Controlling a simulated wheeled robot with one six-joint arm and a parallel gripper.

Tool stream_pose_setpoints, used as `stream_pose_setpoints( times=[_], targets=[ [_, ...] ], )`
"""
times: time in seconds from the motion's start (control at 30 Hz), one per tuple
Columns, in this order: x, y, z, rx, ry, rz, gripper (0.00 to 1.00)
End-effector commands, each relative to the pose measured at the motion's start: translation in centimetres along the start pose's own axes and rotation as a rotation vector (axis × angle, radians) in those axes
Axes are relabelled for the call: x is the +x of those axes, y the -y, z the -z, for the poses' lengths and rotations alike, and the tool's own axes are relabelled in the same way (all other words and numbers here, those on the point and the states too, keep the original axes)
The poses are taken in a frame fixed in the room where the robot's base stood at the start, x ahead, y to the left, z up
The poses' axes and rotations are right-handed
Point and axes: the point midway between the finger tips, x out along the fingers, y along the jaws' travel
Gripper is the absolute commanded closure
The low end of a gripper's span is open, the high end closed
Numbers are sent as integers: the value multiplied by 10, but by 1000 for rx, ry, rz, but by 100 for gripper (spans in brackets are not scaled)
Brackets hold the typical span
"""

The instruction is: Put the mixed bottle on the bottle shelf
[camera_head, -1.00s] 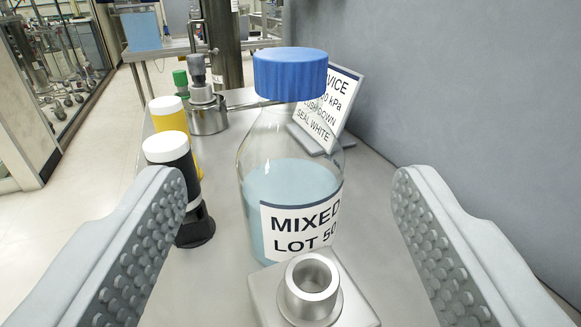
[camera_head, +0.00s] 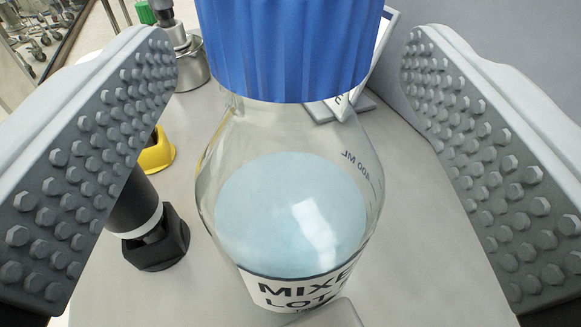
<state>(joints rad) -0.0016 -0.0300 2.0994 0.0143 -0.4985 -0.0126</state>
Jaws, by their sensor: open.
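The mixed bottle (camera_head: 290,205) is clear glass with a blue screw cap (camera_head: 290,45), pale blue liquid and a white label reading "MIXE… LOT". It stands upright on a grey bench top, in the middle of the view. My gripper (camera_head: 290,60) is open, with one studded finger on each side of the bottle's cap and neck. Gaps show between both fingers and the bottle, so nothing is held. The lower part of the label is cut off by a grey block at the bottom edge. I see no shelf that I can identify as the bottle shelf.
A black bottle-like item (camera_head: 150,225) stands close at the left, partly behind the left finger. A yellow item (camera_head: 157,155) and a metal fitting (camera_head: 190,60) stand behind it. A sign stands behind the bottle, beside the grey wall (camera_head: 500,40). Bench right of the bottle is clear.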

Motion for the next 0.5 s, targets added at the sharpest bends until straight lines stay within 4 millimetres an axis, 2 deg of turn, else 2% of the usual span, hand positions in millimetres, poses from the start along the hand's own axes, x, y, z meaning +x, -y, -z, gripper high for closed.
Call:
stream_pose_setpoints(
  times=[0.3,0.5],
  targets=[
    [39,-1,1,0,1,0,34],
    [42,-1,2,0,0,0,34]
  ],
)
